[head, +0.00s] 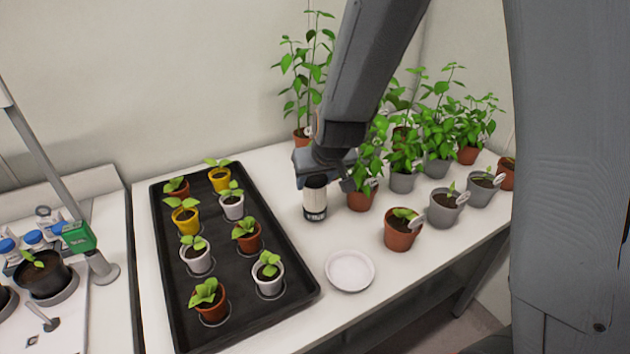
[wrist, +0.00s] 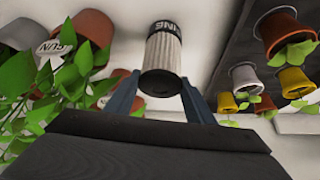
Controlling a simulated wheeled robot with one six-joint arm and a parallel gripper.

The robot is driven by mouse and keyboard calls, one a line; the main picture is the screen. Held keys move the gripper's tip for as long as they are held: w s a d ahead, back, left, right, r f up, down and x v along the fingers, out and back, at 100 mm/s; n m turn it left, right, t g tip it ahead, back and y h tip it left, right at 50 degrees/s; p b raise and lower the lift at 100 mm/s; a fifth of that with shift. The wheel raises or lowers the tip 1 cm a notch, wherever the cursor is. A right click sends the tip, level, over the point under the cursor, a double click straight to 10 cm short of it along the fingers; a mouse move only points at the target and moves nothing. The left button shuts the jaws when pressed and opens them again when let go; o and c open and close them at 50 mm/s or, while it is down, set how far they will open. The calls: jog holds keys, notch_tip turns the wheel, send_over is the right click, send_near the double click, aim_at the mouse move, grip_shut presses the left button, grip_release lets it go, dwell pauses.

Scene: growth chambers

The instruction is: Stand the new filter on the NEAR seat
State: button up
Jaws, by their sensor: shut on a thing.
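The filter (head: 316,197) is a pale pleated cylinder with a dark lettered band at its lower end. It is upright over the bench between the black tray and the potted plants. I cannot tell whether its base touches the bench. My gripper (head: 315,179) is shut on its upper part from above. In the wrist view the filter (wrist: 162,58) sits between my two blue-grey fingers, its lettered band at the far end. I cannot make out a seat marked as the near one in either view.
A black tray (head: 168,272) of several small seedling pots lies left of the filter. An empty white saucer (head: 350,270) lies in front, with bare bench around it. A terracotta pot (head: 398,236) and several leafy plants stand right. A green-clamped stand (head: 78,237) is far left.

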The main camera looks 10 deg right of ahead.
jog(key=shift+f, duration=0.15)
jog(key=o, duration=1.5)
